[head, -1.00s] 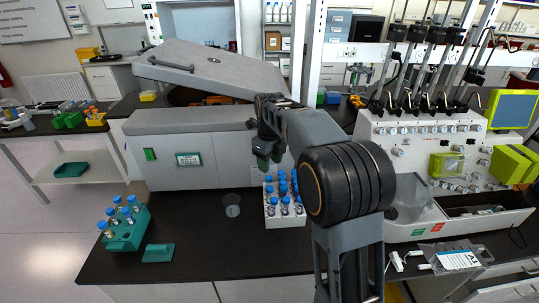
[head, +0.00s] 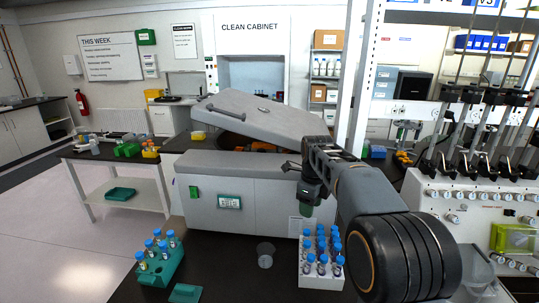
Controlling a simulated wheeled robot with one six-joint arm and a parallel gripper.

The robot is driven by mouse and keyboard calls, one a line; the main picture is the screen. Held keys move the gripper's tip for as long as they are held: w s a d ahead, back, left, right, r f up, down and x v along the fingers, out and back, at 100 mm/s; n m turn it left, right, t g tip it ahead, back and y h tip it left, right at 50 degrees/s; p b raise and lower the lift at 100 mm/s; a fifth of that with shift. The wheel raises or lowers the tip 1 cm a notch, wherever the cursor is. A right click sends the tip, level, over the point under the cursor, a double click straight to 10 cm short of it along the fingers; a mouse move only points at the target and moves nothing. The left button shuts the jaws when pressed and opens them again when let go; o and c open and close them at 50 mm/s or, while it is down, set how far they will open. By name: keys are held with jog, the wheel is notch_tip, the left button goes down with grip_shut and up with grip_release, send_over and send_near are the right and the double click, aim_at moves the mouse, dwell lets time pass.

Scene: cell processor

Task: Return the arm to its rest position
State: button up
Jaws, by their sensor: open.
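My gripper (head: 306,205) hangs at the end of my grey arm in the head view, pointing down. It appears in front of the white front of the machine with the raised lid, above and behind the white tube rack (head: 322,284). The jaws are open, and the fingertips are small and dark in this view. I see nothing clearly held between them. My arm reaches in from the lower right, and its large black joint covers part of the bench.
The white rack holds several blue-capped tubes. A clear cup (head: 265,256) stands left of it. A teal rack (head: 160,268) with several tubes and a teal tray (head: 186,293) are at the left. The lidded machine (head: 262,170) stands behind; a white instrument (head: 465,210) is at right.

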jog(key=s+f+n+t, duration=0.2)
jog(key=s+n, duration=0.9)
jog(key=n, duration=0.2)
jog(key=s+f+n+t, duration=0.2)
jog(key=s+n, duration=1)
jog(key=n, duration=0.1)
jog(key=shift+s, duration=0.2)
